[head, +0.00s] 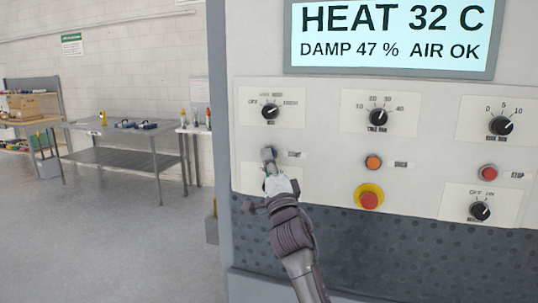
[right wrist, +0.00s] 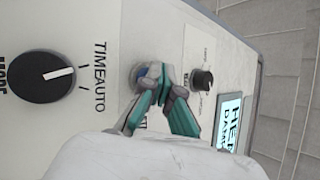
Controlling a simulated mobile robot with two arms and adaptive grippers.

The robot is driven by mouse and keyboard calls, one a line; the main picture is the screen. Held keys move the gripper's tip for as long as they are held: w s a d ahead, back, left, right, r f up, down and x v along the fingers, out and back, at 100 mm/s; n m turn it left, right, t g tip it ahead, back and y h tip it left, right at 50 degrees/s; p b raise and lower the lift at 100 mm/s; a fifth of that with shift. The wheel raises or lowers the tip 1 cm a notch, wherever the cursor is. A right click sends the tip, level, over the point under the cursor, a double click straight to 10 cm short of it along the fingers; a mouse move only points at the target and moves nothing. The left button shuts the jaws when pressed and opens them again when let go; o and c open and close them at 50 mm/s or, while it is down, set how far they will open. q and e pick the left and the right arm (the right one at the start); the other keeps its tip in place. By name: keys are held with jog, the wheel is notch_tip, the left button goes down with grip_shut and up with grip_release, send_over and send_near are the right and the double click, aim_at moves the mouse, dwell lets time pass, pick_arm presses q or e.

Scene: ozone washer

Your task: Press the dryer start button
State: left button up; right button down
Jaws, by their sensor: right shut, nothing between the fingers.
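The dryer's control panel fills the right of the head view. The start button is beside the "START" label (head: 294,154), mostly hidden behind my gripper in the head view. In the right wrist view a round, bluish start button (right wrist: 141,71) shows partly behind my fingertips. My right gripper (head: 270,157) is shut and empty, its tips right at the button. It also shows in the right wrist view (right wrist: 162,78) with teal fingers together. I cannot tell whether the tips touch the button or whether it is pressed in. My left gripper is not in view.
The display (head: 392,36) reads HEAT 32 C, DAMP 47 %, AIR OK. An orange button (head: 373,162), a red emergency button (head: 369,197), a red stop button (head: 488,172) and several black knobs are on the panel. A metal table (head: 120,160) stands left; the floor between is clear.

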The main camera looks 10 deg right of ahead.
jog(key=shift+s, duration=0.1)
jog(key=shift+s+a+p, duration=0.3)
jog(key=shift+s+a, duration=0.1)
jog(key=shift+s, duration=0.3)
jog(key=shift+a, duration=0.1)
jog(key=shift+s+a+p, duration=0.15)
jog(key=shift+s+a, duration=0.25)
jog(key=shift+s, duration=0.3)
jog(key=shift+s+a+p, duration=0.2)
jog(key=shift+s+a, duration=0.2)
jog(key=shift+s, duration=0.3)
jog(key=shift+s+a+p, duration=0.15)
jog(key=shift+s+a, duration=0.25)
jog(key=shift+s, duration=0.3)
jog(key=shift+f, duration=0.1)
